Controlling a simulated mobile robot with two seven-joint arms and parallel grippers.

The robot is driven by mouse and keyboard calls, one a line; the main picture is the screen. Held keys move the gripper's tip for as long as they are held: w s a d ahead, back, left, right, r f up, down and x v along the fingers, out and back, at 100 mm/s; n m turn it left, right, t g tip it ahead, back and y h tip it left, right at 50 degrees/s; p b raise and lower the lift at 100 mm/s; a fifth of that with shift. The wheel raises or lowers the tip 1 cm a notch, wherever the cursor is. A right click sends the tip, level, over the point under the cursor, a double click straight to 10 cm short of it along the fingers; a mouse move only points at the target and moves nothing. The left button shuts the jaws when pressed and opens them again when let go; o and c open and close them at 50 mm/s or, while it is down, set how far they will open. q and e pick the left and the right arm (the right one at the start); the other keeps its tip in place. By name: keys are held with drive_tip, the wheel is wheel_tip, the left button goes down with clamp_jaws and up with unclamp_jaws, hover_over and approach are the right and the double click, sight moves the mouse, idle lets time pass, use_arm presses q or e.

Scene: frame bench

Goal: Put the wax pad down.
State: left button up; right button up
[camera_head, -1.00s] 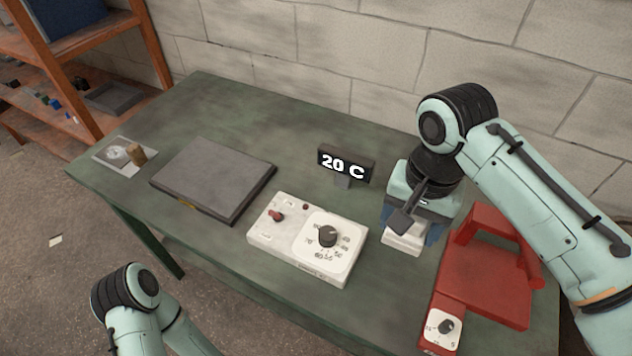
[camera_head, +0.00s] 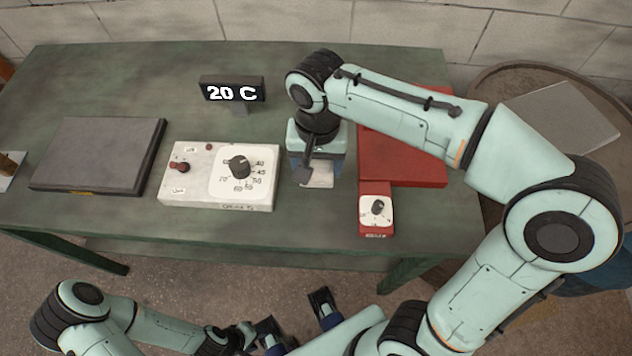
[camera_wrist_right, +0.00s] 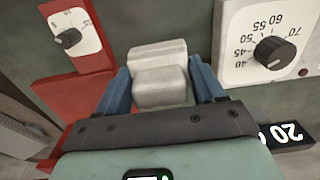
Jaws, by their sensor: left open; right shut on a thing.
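The wax pad (camera_head: 318,175) is a small whitish block. My right gripper (camera_head: 316,165) is shut on it, between the white dial box and the red device. In the right wrist view the pad (camera_wrist_right: 158,72) sits between the two blue fingers (camera_wrist_right: 160,90), and it shows a stepped pale shape. I cannot tell whether its underside touches the green bench (camera_head: 285,225). My left gripper (camera_head: 297,318) is open and empty, low in front of the bench's front edge.
The white dial box (camera_head: 205,190) stands left of the pad, and the red device (camera_head: 400,165) with its small dial stands right. A dark grey plate (camera_head: 98,152) lies further left. A display reading 20 C (camera_head: 232,92) stands behind. A round table (camera_head: 510,75) is at the right.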

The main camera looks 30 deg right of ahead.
wheel_tip(320, 180, down, 7)
drive_tip(key=shift+f+b, duration=0.2)
drive_tip(key=shift+b, duration=0.35)
drive_tip(key=shift+f, duration=0.1)
drive_tip(key=o, duration=1.1)
drive_tip(key=shift+c, duration=0.2)
wheel_tip(320, 180, up, 12)
drive_tip(key=shift+r+p, duration=0.15)
drive_tip(key=shift+p, duration=1.05)
